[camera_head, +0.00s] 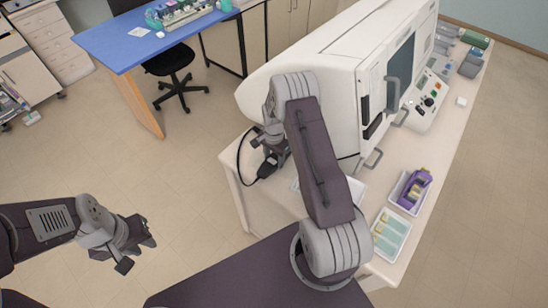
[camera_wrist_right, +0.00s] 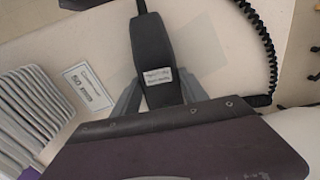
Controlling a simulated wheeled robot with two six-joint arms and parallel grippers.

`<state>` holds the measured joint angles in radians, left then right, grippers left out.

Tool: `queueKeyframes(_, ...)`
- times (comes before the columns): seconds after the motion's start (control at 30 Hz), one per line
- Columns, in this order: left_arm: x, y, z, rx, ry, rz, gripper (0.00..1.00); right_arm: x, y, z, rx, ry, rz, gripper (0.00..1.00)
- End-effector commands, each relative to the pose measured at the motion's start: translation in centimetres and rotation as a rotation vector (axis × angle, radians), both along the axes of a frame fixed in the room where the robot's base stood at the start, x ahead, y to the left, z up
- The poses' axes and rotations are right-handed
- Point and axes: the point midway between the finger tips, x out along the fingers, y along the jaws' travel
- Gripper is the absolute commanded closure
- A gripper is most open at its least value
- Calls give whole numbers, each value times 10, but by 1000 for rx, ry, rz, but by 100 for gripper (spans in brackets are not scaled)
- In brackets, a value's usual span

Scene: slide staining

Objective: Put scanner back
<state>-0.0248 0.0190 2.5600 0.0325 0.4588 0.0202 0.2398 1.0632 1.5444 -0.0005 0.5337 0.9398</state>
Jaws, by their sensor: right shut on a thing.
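The scanner is a black handheld device with a small white label, seen in the right wrist view (camera_wrist_right: 153,45). My right gripper (camera_wrist_right: 160,95) is shut on it, with one grey finger on each side. In the head view the dark scanner (camera_head: 267,168) shows at the left end of the white bench, below my right gripper (camera_head: 274,150). My right arm hides part of this spot. A black cord (camera_wrist_right: 262,45) runs beside the scanner, coiled in the wrist view. My left gripper (camera_head: 140,247) is open and empty above the floor at lower left. No holder for the scanner can be made out.
A large white machine (camera_head: 310,50) stands on the bench (camera_head: 235,165) just behind my right gripper. A tray with a purple item (camera_head: 412,190) and a tray of pale green items (camera_head: 390,235) sit at the bench's near right. A blue table (camera_head: 125,50) stands far left.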

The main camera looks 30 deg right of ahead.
Motion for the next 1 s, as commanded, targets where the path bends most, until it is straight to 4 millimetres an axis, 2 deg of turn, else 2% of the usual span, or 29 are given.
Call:
queueKeyframes(0.07,0,0,-4,0,0,0,74,0,0,-4,0,0,0,98)
queueKeyframes(0.1,0,0,-3,0,0,0,74,0,0,-3,0,0,0,41)
queueKeyframes(0.17,0,0,-2,0,0,0,74,0,0,-2,0,0,0,27)
queueKeyframes(0.43,0,0,-2,0,0,0,74,0,0,-2,0,0,0,27)
queueKeyframes(0.5,0,0,2,0,0,0,74,0,0,2,0,0,0,27)
queueKeyframes(0.57,0,0,-2,0,0,0,74,1,0,5,0,-2,0,27)
queueKeyframes(0.67,0,0,-11,0,0,0,74,1,0,22,-1,-5,0,27)
queueKeyframes(0.9,0,0,-29,0,0,0,74,2,0,83,-2,-6,0,27)
queueKeyframes(1.0,0,0,-33,0,0,0,74,1,0,103,-1,-5,0,27)
